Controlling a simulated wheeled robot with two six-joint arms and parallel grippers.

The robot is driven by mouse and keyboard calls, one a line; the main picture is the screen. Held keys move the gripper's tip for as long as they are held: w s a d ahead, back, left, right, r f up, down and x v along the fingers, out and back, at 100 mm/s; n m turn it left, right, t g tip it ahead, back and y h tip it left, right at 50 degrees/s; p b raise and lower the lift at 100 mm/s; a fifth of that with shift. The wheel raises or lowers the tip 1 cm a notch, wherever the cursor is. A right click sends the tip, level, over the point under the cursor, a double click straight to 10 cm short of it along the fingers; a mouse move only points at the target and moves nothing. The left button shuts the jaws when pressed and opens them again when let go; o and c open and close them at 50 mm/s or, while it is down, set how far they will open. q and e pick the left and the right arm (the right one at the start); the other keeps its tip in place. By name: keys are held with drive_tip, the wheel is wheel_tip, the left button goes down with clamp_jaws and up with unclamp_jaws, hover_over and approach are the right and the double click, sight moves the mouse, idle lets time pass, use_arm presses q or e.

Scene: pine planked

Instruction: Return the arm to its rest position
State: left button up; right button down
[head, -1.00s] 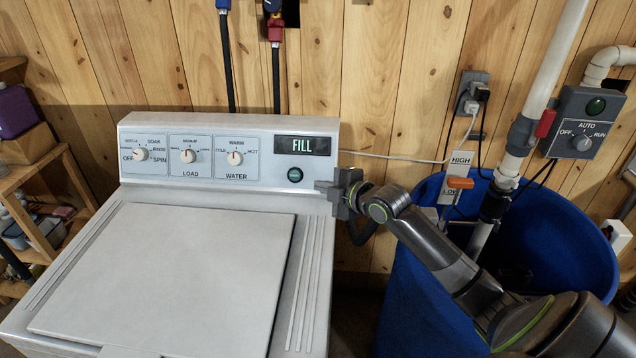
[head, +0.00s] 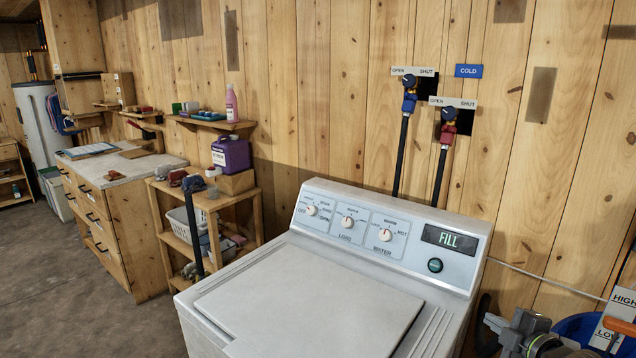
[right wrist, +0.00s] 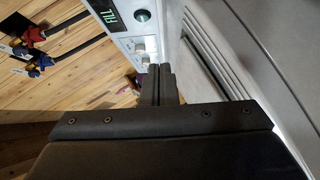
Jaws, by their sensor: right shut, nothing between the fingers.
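My right gripper (head: 497,325) is at the bottom right of the head view, beside the right side of the washing machine (head: 310,310) and below its control panel. It is shut and holds nothing. Its closed fingers also show in the right wrist view (right wrist: 158,84), with the washer's panel and lid edge just beyond them. The rest of my right arm is mostly cut off by the lower edge of the head view. My left gripper is in neither view. The washer's display (head: 450,240) reads FILL, with a green button (head: 435,265) below it.
The blue tub (head: 578,326) and an orange handle (head: 619,326) by the HIGH and LOW signs are close to the right of my gripper. Two hoses with valves (head: 409,92) hang on the wall. A wooden shelf (head: 240,182) stands left of the washer; floor beyond is open.

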drive_tip(key=s+a+f+m+g+h, duration=0.1)
drive_tip(key=s+a+f+m+g, duration=0.15)
drive_tip(key=s+f, duration=0.4)
drive_tip(key=s+a+f+m+g+h, duration=0.1)
drive_tip(key=s+a+f+m+g, duration=0.15)
drive_tip(key=s+f, duration=0.45)
drive_tip(key=s+a+f+m+g+h, duration=0.1)
drive_tip(key=s+f+m+g, duration=0.15)
drive_tip(key=s+m, duration=0.65)
drive_tip(key=s+f+m+g+h, duration=0.1)
drive_tip(key=s+m+g+h, duration=0.15)
drive_tip(key=s, duration=1.35)
wheel_tip(320, 180, down, 24)
drive_tip(key=d+g+y, duration=0.1)
drive_tip(key=g, duration=0.1)
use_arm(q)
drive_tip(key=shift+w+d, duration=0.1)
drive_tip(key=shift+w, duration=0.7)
use_arm(e)
drive_tip(key=s+a+f, duration=0.1)
drive_tip(key=s+f, duration=1.3)
drive_tip(key=f, duration=0.2)
drive_tip(key=shift+s+g+y, duration=0.35)
drive_tip(key=shift+g, duration=0.05)
